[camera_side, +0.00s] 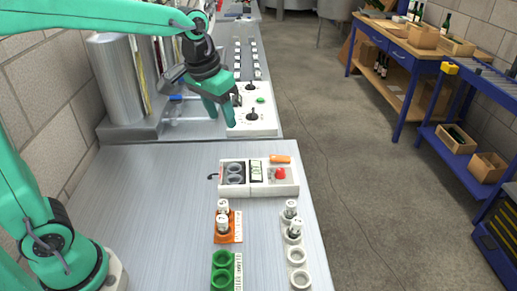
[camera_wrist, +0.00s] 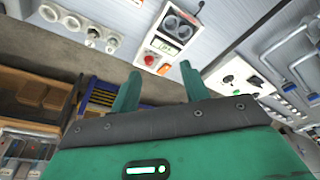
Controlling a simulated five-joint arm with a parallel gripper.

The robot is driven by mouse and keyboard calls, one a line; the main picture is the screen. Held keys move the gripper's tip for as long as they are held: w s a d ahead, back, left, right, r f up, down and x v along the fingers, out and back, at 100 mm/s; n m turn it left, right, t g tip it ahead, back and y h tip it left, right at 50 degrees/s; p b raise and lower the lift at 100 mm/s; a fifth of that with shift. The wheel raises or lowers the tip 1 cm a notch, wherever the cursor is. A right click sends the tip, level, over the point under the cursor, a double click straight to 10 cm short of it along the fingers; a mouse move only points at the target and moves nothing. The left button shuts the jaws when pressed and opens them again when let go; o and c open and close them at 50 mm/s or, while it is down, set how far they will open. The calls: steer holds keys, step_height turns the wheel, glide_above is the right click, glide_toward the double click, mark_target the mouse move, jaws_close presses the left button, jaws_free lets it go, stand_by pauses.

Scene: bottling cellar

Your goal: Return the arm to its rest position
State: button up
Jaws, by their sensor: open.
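My green arm reaches over the steel bench (camera_side: 165,190) from the left. My gripper (camera_side: 222,115) is open, its fingers hanging beside the white panel with black knobs (camera_side: 265,122). In the wrist view my gripper (camera_wrist: 160,85) shows two separated green fingers with nothing between them. The side view shows no held object either.
A white box with a red button (camera_side: 279,174) lies on the bench. In front stand an orange holder (camera_side: 232,238) and a white holder (camera_side: 298,256), both with vials, and a green holder (camera_side: 222,270). A steel cylinder (camera_side: 118,80) stands behind. The bench's left part is clear.

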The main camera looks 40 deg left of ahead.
steer(key=s+a+f+t, duration=0.1)
steer(key=s+a+t, duration=0.1)
steer(key=s, duration=1.4)
steer(key=shift+s+a+f+t, duration=0.2)
steer(key=shift+s+a+t, duration=0.2)
steer(key=shift+a, duration=0.45)
